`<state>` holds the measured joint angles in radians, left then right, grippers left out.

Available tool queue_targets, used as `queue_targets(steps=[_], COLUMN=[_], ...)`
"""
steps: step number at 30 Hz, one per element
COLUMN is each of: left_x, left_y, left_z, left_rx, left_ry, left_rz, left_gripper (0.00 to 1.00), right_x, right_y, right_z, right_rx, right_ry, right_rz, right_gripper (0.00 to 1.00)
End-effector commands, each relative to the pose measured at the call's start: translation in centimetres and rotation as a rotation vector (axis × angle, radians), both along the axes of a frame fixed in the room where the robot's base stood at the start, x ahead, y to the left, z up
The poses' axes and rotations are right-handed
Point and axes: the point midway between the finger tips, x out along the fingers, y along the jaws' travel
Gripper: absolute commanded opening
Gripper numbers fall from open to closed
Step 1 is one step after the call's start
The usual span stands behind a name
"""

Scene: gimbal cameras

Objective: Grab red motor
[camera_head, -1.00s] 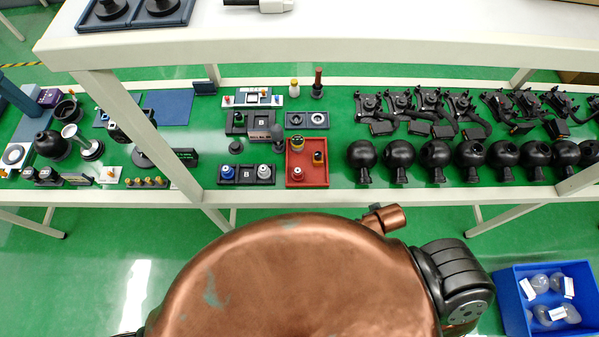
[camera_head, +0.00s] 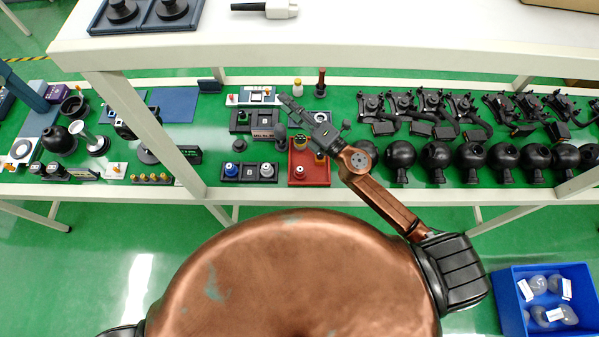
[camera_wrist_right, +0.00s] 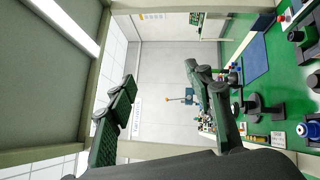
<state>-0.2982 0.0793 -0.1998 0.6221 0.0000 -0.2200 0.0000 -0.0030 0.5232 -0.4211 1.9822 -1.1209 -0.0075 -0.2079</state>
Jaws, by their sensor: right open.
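A small motor with a white-and-red top (camera_head: 302,170) stands in the front of the red tray (camera_head: 311,183) in the head view. At this size I cannot be sure that it is the red motor. My right gripper (camera_head: 298,108) is above the shelf, beyond and over the back part of the red tray, apart from the motor. In the right wrist view the right gripper (camera_wrist_right: 160,78) has its two fingers wide apart with nothing between them. The red tray does not clearly show there. My left gripper is out of view.
A black tray (camera_head: 249,183) with a blue and a grey motor stands left of the red tray. Black round housings (camera_head: 436,155) line the shelf to the right. The white upper shelf (camera_head: 330,40) runs above the parts. A blue bin (camera_head: 510,300) stands at lower right.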

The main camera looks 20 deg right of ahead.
Motion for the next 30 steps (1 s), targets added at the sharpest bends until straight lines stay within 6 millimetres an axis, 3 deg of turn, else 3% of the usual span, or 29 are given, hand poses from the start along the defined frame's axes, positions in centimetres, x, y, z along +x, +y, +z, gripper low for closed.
queue_targets(steps=[1,3,5,6,8,9,12,15,18,21,30], left_x=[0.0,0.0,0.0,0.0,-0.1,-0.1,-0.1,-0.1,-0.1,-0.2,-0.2], left_y=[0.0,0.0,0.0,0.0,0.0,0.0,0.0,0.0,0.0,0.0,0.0], left_z=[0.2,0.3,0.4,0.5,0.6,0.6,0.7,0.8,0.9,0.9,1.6], left_rx=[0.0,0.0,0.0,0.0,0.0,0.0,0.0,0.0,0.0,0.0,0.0], left_ry=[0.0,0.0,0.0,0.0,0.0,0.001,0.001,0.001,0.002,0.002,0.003], left_rz=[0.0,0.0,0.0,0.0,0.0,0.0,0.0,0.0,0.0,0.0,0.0], left_gripper=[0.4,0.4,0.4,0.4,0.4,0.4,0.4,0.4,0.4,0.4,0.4], right_x=[-1.0,-3.0,-4.7,-5.7,-6.7,-7.0,-7.2,-6.9,-6.7,-6.5,-6.1], right_y=[3.8,7.9,9.8,10.2,9.4,8.1,3.6,-0.9,-3.9,-4.9,-3.7], right_z=[-0.4,-3.0,-6.6,-9.3,-13.5,-16.2,-21.3,-24.1,-25.5,-26.4,-29.3], right_rx=[-0.17,-0.414,-0.63,-0.774,-0.982,-1.111,-1.387,-1.578,-1.688,-1.728,-1.729], right_ry=[-0.078,-0.166,-0.219,-0.243,-0.258,-0.257,-0.223,-0.169,-0.126,-0.106,-0.103], right_rz=[0.131,0.31,0.459,0.551,0.678,0.751,0.897,0.991,1.041,1.061,1.064], right_gripper=[0.47,0.47,0.47,0.47,0.47,0.47,0.47,0.47,0.47,0.47,0.47])
